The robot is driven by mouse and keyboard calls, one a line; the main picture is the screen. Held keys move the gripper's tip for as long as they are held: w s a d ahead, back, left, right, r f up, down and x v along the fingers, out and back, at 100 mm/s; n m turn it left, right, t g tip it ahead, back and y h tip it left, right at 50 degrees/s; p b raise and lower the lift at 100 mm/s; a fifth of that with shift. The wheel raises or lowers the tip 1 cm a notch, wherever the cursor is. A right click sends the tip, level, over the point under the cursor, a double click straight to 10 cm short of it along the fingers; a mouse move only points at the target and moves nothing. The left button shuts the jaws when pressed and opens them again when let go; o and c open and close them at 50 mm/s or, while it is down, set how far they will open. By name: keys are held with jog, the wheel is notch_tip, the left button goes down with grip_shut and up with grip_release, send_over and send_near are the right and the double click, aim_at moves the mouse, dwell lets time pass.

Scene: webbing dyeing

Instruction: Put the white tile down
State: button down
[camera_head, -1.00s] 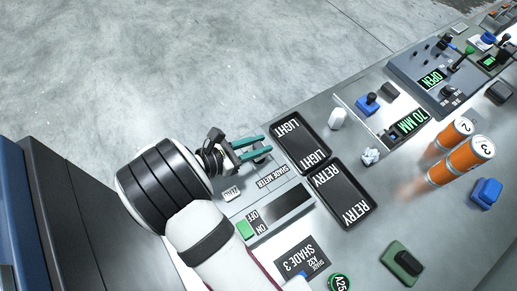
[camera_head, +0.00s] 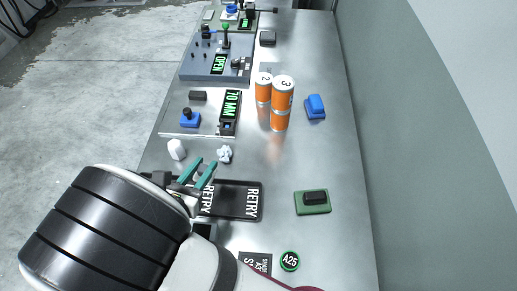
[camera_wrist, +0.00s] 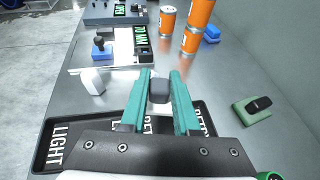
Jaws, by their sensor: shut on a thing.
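My gripper (camera_head: 204,174), with teal fingers, is over the dark trays. In the wrist view, the fingers (camera_wrist: 160,92) are shut on a small grey block (camera_wrist: 159,88). The RETRY tray (camera_head: 240,187) lies under and to the right of the fingers in the head view. The LIGHT tray (camera_wrist: 85,135) shows at the left in the wrist view; my arm hides it in the head view. The fingers appear above the trays.
A white rounded piece (camera_head: 177,150) and a crumpled white piece (camera_head: 225,154) are just beyond the fingers. Orange cans (camera_head: 282,100) stand upright farther back. A green block with a black top (camera_head: 313,202) and a blue block (camera_head: 316,106) lie to the right. Bare metal lies between.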

jog(key=w+d+f+m+g+h, duration=0.1)
jog(key=w+d+m+g+h, duration=0.2)
jog(key=d, duration=0.7)
jog(key=w+d+m+g+h, duration=0.1)
jog(key=w+d+m+h, duration=0.25)
jog(key=w+d, duration=0.45)
jog(key=s+d+f+m+g+h, duration=0.1)
jog(key=s+d+m+g+h, duration=0.1)
jog(key=d, duration=0.7)
jog(key=s+d+f+m+g+h, duration=0.1)
jog(key=s+d+m+g, duration=0.15)
jog(key=d, duration=0.65)
send_over(311, 163)
jog(key=f, duration=0.6)
jog(key=shift+s+d, duration=0.2)
jog(key=shift+d, duration=0.15)
jog(key=shift+w+a+f, duration=0.1)
jog(key=shift+a+f, duration=0.1)
jog(key=shift+f, duration=0.9)
jog(key=shift+w+a+f, duration=0.1)
jog(key=shift+a+f, duration=0.05)
jog(key=shift+f, duration=0.95)
jog(key=c, duration=0.7)
grip_release()
jog(key=shift+f, duration=0.1)
jog(key=shift+o, duration=0.2)
